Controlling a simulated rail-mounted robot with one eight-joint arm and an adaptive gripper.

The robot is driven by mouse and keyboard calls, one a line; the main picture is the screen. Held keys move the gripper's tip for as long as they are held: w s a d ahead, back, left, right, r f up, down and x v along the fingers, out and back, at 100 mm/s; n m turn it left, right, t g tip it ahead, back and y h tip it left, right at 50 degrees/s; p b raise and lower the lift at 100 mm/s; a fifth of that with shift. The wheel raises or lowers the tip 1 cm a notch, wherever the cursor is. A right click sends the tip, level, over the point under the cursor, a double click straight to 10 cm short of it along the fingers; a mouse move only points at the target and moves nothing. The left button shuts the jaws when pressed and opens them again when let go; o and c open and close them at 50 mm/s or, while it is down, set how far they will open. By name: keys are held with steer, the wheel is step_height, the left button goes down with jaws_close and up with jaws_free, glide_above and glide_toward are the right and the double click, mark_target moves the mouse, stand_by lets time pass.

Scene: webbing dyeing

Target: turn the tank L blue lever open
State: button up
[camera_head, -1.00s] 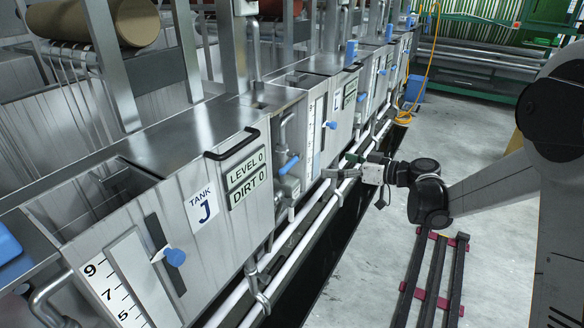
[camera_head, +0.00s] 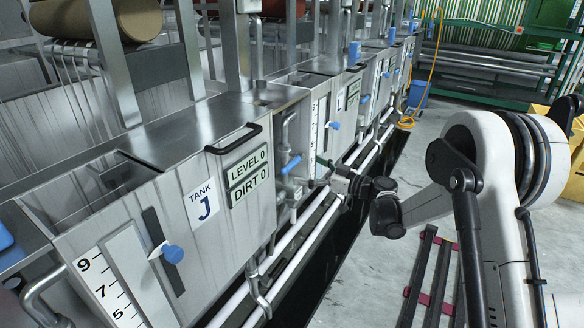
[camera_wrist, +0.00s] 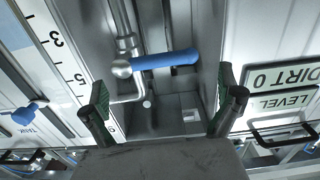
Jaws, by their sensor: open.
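A blue lever (camera_head: 290,164) sits on a metal pipe in the recess just right of the tank J panel. In the wrist view the blue lever (camera_wrist: 165,60) lies nearly level across the picture, with a round metal pivot at its left end. My gripper (camera_head: 318,172) is at the recess, just right of the lever. In the wrist view my gripper (camera_wrist: 164,100) is open, with its green-padded fingers spread wide. The lever shows beyond and between them, and nothing is held. No tank L label is readable.
The tank J label (camera_head: 202,203) and the level and dirt panel (camera_head: 246,176) are left of the recess. A black handle (camera_wrist: 280,136) sticks out near the right finger. White pipes (camera_head: 300,245) run low along the tanks. The floor on the right has dark rails (camera_head: 430,275).

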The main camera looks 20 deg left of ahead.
mark_target(295, 165)
steer(key=shift+b+x, duration=0.55)
steer(key=shift+x, duration=2.6)
